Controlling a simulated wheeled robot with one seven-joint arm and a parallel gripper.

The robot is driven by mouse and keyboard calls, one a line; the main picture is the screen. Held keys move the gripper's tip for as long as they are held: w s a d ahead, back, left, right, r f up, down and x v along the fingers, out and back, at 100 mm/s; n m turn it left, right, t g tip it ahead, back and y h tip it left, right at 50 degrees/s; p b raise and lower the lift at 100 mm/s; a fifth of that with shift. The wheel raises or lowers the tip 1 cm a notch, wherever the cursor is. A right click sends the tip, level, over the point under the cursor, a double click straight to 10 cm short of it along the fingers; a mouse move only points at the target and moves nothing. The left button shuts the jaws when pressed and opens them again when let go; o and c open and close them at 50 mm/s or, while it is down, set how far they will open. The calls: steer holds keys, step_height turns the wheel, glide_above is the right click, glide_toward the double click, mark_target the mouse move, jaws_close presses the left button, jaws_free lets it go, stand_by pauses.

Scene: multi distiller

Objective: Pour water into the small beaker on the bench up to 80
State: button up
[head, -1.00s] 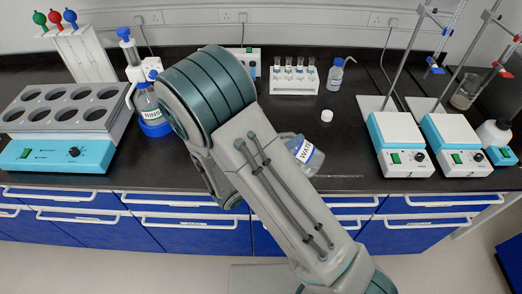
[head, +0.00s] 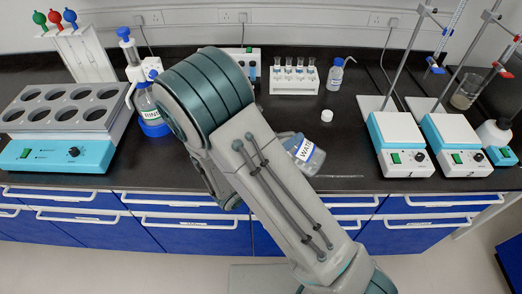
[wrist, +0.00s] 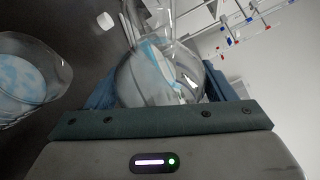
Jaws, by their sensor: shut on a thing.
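My gripper (wrist: 160,88) is shut on a clear glass water bottle (wrist: 150,72), with a finger on each side of it. In the head view the bottle (head: 305,152), with a blue and white label reading "WATE…", is tilted beside my arm, over the front of the bench. A clear glass beaker (wrist: 38,92) with pale blue inside is at the left edge of the wrist view, apart from the bottle. Its marks and liquid level cannot be read. I cannot make it out in the head view.
A white cap (head: 327,115) lies on the black bench. Behind it stand a rack of tubes (head: 294,85) and a small bottle (head: 336,75). Hotplates with stands (head: 400,130) are at right.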

steer(key=shift+r, duration=0.1)
stand_by(0.7)
steer(key=shift+d+f+n+t+h+b, duration=0.1)
steer(key=shift+f+n+t+h+b, duration=0.3)
steer(key=shift+f+n, duration=1)
stand_by(1.2)
steer(key=shift+r+p, duration=0.1)
steer(key=shift+p, duration=0.65)
stand_by(0.7)
